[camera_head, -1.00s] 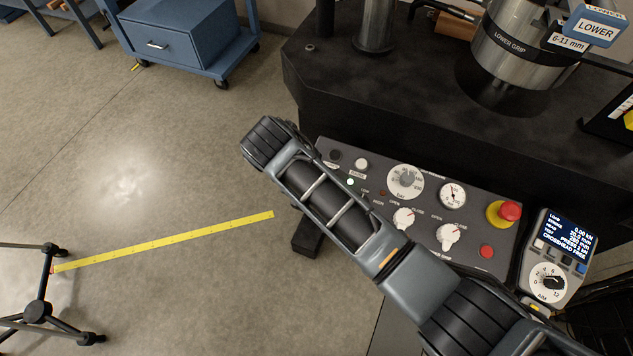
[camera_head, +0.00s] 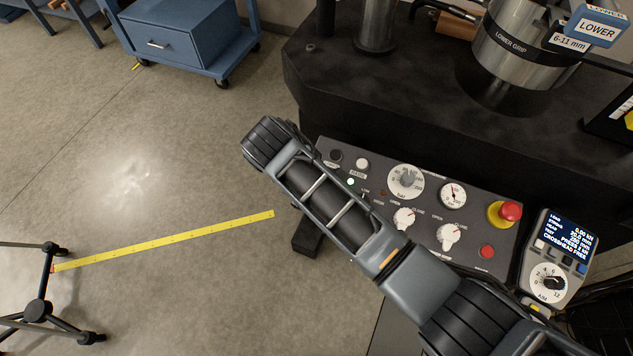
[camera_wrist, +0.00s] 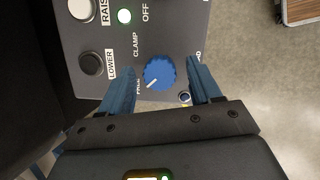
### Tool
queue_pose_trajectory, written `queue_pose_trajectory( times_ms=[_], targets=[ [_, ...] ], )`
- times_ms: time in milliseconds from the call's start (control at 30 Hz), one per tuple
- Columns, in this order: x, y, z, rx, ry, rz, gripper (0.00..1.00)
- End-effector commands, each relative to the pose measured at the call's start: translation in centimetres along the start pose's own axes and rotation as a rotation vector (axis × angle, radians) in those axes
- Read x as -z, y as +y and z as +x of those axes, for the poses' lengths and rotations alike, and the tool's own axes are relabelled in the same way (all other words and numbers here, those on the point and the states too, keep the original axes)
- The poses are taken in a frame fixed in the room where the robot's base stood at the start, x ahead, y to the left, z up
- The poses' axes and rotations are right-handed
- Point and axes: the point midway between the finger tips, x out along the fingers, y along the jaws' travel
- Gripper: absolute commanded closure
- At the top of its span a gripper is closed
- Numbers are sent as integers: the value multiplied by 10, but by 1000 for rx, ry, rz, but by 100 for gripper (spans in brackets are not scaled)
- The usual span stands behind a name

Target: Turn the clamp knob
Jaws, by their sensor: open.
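The clamp knob (camera_wrist: 159,74) is a blue ribbed dial with a white pointer line, on the grey control panel (camera_wrist: 178,40) in the wrist view. The pointer line runs toward the lower left. The word CLAMP is printed beside it, and another label below is partly covered. My gripper (camera_wrist: 160,84) is open, with one blue finger on each side of the knob. I cannot tell whether the fingertips are level with the knob. In the head view my arm hides the knob.
Close to the knob are the black LOWER button (camera_wrist: 90,64), a white button (camera_wrist: 82,8) and a lit green lamp (camera_wrist: 124,16). In the head view the panel also carries a red emergency button (camera_head: 510,211), gauges and white knobs. A handheld display unit (camera_head: 552,262) stands at right.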

Motion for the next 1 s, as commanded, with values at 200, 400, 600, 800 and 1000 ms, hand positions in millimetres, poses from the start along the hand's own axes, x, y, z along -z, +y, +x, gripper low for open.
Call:
queue_pose_trajectory(
  times_ms=[200,400,600,800,1000],
  targets=[
    [1,0,-17,-3,3,0,37],
    [1,0,-50,-3,3,-1,37],
    [1,0,-73,-2,2,0,37],
    [0,0,-78,0,0,0,37],
    [0,0,-78,0,0,0,37]
  ],
)
